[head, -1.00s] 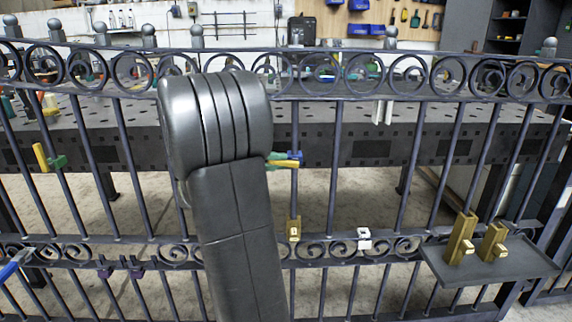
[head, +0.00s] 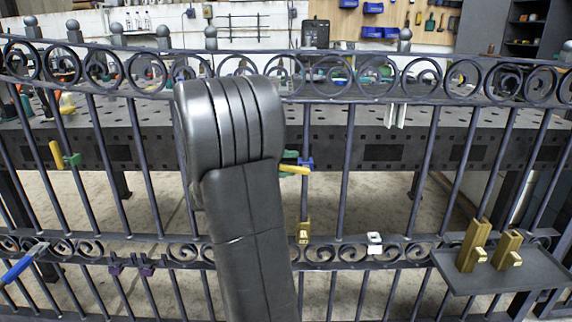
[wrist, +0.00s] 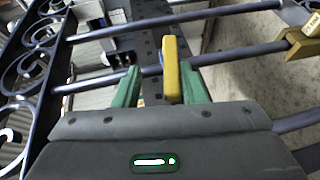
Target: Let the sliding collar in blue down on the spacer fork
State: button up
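The sliding collar in blue (head: 306,163) sits around an upright bar of the gate, about halfway up, with a yellow handle (head: 294,170). In the wrist view the yellow handle (wrist: 173,70) stands between the green fingertips of my gripper (wrist: 162,88). A gap shows on the handle's left; the right finger is close to it, and I cannot tell whether it touches. My gripper looks open. A brass piece, apparently the spacer fork (head: 303,232), is low on the same bar, clearly below the collar. It also shows in the wrist view (wrist: 304,40). My arm hides part of the gripper in the head view.
A grey shelf (head: 540,275) at right carries two brass blocks (head: 473,246). A white piece (head: 375,243) sits on the lower rail. A green collar with a yellow handle (head: 60,156) is on a left bar. Purple pieces (head: 131,264) and blue-handled pliers (head: 22,264) are low left.

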jog(key=p+v, duration=0.3)
jog(key=v, duration=1.1)
jog(key=shift+p, duration=0.3)
jog(key=shift+w+d, duration=0.1)
jog(key=shift+w, duration=0.05)
jog(key=b+x, duration=0.3)
jog(key=x, duration=1)
jog(key=shift+w+d+b, duration=0.1)
jog(key=shift+d+b, duration=0.25)
jog(key=shift+d, duration=0.05)
jog(key=shift+a, duration=0.1)
